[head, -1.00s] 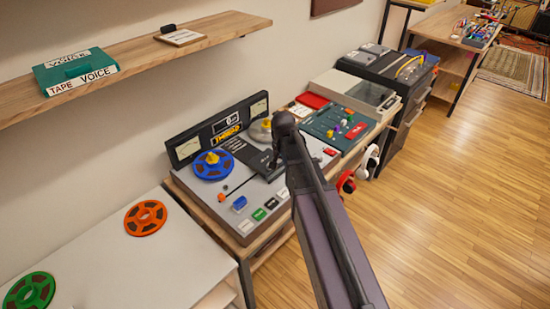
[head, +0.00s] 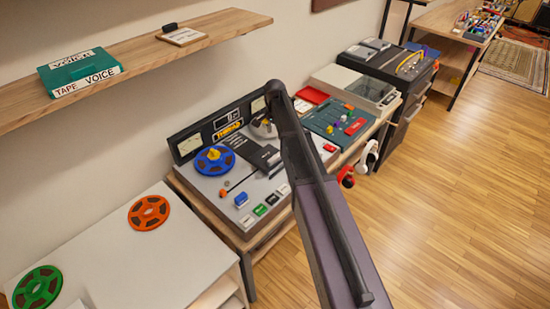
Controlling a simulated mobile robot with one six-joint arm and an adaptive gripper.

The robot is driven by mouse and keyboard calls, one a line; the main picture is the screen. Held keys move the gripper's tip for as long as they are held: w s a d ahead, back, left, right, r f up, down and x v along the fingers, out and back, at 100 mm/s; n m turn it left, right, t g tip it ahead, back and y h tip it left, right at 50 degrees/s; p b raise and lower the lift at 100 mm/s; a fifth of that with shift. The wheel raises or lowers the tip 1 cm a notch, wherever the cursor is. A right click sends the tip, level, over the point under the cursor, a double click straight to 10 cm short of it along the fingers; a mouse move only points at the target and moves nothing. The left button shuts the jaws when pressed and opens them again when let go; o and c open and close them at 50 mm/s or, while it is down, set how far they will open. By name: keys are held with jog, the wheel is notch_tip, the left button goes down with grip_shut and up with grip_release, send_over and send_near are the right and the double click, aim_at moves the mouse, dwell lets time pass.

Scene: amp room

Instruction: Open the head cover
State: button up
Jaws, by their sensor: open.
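The tape machine (head: 228,186) stands on a wooden stand, with a blue reel (head: 214,160) at its left and a grey reel (head: 259,129) partly behind my arm. The dark head cover (head: 262,155) lies on the deck between the reels and the front buttons. It looks down, but its exact tilt is hard to tell. My gripper (head: 270,117) is at the arm's end, above and behind the head cover, near the grey reel. It is open and appears empty and apart from the cover. My arm hides part of the machine's right side.
A green tape box (head: 78,73) rests on the wall shelf (head: 140,66) above. A white table (head: 105,243) at left holds orange (head: 149,213) and green (head: 38,288) reels. A green mixer (head: 338,120) adjoins the machine; headphones (head: 367,157) hang in front. The right floor is clear.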

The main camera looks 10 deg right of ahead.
aim_at(274, 157)
jog(key=shift+f, duration=0.15)
notch_tip(274, 157, down, 13)
jog(key=b, duration=1.3)
jog(key=shift+f+b, duration=0.2)
jog(key=shift+b, duration=0.1)
jog(key=shift+w, duration=0.1)
grip_shut()
